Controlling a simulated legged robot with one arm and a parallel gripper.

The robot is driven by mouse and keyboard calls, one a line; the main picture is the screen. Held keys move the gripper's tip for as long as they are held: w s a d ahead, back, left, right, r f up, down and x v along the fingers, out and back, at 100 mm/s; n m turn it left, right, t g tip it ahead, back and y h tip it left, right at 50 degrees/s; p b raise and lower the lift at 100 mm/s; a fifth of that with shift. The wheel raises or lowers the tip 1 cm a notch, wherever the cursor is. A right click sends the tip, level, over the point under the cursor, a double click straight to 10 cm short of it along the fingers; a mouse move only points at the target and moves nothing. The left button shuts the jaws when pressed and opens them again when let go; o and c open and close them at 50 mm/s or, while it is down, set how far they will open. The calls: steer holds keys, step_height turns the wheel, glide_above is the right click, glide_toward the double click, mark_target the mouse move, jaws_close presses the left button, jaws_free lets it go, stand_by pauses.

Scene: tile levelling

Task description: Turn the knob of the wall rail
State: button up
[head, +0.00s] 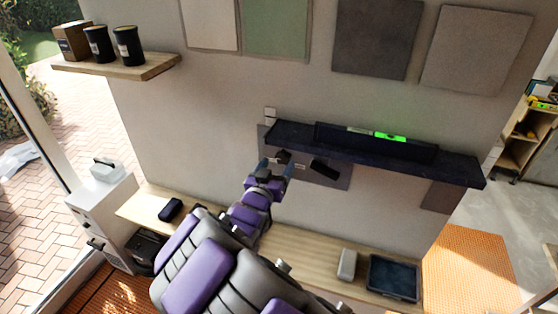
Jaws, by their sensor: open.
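The wall rail (370,152) is a long dark shelf-like bar on the wall, right of the picture's middle. A level with a bright green vial (390,137) lies along it. A small dark knob (283,157) shows under the rail's left end, on a grey plate (336,179). A dark handle-like block (324,169) sits on the same plate further right. My gripper (276,166) is open, its two fingers pointing up at the wall. The knob appears between or just behind the fingertips; I cannot tell whether they touch it.
A wooden bench (299,250) runs below, with a dark tray (393,278), a grey block (347,264) and a dark item (170,209). A wall shelf (118,67) holds two black cans and a box. Sample panels hang above the rail. A white cabinet (99,203) stands left.

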mark_target(283, 157)
steer(key=shift+x, duration=1.4)
steer(key=shift+c, duration=0.2)
steer(key=c, duration=1)
steer(key=shift+d+f+m+b, duration=0.1)
steer(key=shift+m+b, duration=0.4)
steer(key=shift+b, duration=0.25)
steer(key=o, duration=1)
steer(key=shift+a, duration=0.2)
steer(key=shift+o, duration=0.2)
steer(key=shift+d, duration=0.1)
